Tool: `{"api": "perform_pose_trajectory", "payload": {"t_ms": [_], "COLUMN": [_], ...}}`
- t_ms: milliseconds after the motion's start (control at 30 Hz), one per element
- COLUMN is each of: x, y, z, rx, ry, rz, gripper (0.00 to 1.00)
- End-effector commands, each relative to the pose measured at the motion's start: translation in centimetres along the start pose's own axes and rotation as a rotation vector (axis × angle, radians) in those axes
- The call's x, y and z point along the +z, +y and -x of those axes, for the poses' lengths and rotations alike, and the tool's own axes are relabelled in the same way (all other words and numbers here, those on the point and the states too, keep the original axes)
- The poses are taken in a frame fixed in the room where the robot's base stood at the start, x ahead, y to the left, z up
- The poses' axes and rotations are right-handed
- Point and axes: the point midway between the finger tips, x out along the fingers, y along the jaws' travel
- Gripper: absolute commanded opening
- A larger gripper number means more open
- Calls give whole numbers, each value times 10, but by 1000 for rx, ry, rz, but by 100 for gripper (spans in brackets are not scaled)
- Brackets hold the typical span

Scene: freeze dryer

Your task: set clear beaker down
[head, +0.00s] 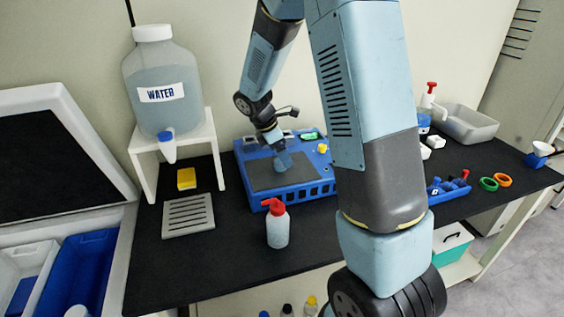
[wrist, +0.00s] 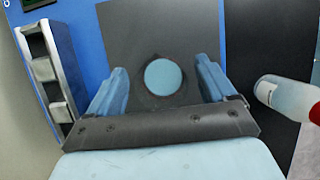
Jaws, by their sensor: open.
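My gripper (head: 283,161) is low over the dark mat (head: 262,178) of the blue tray-like station (head: 322,187). In the wrist view its two pale blue fingers (wrist: 161,68) are spread wide apart. A round pale blue disc (wrist: 163,77) with a dark ring around it lies between the fingers, with a gap on each side. I cannot tell whether this disc is the clear beaker seen from above. No clear beaker shows plainly in the head view, where my arm hides part of the bench.
A red-capped wash bottle (head: 278,228) stands in front of the station. A yellow sponge (head: 186,179) and slotted grey plate (head: 188,215) lie left, near the water jug (head: 163,80) on its white stand. Free black bench (head: 225,265) lies in front.

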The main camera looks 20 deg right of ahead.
Motion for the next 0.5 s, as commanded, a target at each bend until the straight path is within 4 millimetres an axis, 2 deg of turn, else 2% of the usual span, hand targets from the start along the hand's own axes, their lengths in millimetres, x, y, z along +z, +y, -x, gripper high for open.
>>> {"api": "perform_pose_trajectory", "payload": {"t_ms": [133,400,500], "x": [-1,-1,-1], "y": [0,0,0], "z": [-13,-15,-15], "rx": [0,1,1], "ry": [1,1,1], "rz": [1,1,1], "gripper": [84,84,74]}}
